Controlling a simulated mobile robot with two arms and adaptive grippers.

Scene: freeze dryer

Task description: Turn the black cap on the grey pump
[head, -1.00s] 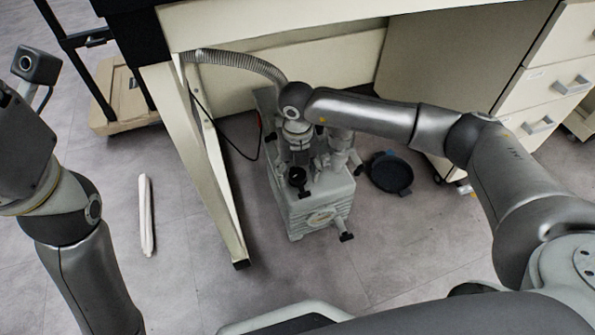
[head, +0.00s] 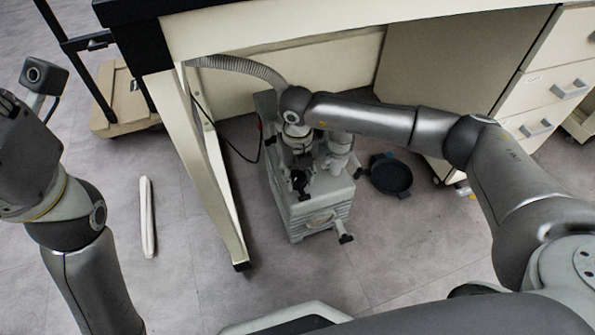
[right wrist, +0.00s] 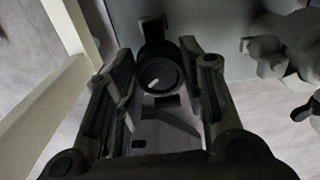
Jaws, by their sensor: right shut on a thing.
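The grey pump (head: 318,212) stands on the floor beside the desk leg. My right gripper (head: 299,180) reaches down over its top from the back. In the right wrist view, the black cap (right wrist: 158,76) is round with a short white mark, and the two fingers of my right gripper (right wrist: 160,85) stand on either side of it. The gripper is shut on the cap, which is still on the pump. In the head view the fingers mostly hide the cap. My left arm is at the left edge, with its fingers outside the picture.
A ribbed hose (head: 240,66) runs behind the pump. The desk leg (head: 212,170) stands close on its left, and a dark round pan (head: 390,175) lies on its right. A drawer cabinet (head: 545,100) is at the right. A white stick-like object (head: 147,217) lies on open floor.

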